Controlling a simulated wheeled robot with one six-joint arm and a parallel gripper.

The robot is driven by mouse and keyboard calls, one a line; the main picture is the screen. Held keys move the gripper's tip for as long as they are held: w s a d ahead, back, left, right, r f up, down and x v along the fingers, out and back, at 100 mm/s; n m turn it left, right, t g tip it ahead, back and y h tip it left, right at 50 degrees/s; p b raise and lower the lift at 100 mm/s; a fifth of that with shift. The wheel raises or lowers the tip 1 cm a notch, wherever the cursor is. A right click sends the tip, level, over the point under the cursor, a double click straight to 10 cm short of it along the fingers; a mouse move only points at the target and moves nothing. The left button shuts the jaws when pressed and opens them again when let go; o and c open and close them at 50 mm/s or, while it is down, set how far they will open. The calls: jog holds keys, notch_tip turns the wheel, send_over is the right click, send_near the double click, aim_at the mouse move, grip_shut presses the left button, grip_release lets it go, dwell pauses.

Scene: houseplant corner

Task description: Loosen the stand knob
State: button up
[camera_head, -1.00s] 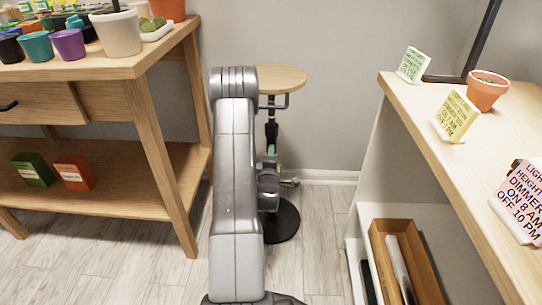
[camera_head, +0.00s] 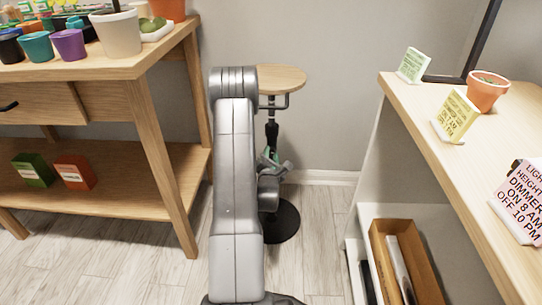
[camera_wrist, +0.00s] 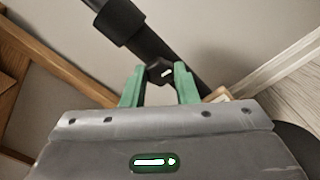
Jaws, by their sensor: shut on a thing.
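The plant stand has a round wooden top (camera_head: 281,79), a black pole (camera_head: 272,132) and a round black base (camera_head: 283,222). Its dark knob (camera_wrist: 158,70) with a small pale mark sits at the pole in the wrist view, between the two green fingertips. My gripper (camera_wrist: 160,74) is shut on the knob, one finger on each side. In the head view my gripper (camera_head: 268,156) is partly hidden behind my arm, and the knob cannot be made out there.
A wooden plant table (camera_head: 158,130) with pots stands on the left. A wooden-topped shelf unit (camera_head: 480,165) with cards and a terracotta pot (camera_head: 487,94) is on the right. An open box (camera_head: 405,262) sits low inside it. Floor (camera_head: 325,235) between them is clear.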

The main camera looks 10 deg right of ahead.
jog(key=shift+n, duration=0.9)
jog(key=o, duration=1)
jog(key=p+v, duration=0.2)
jog(key=v, duration=1.2)
jog(key=shift+p, duration=0.3)
jog(key=shift+w, duration=0.15)
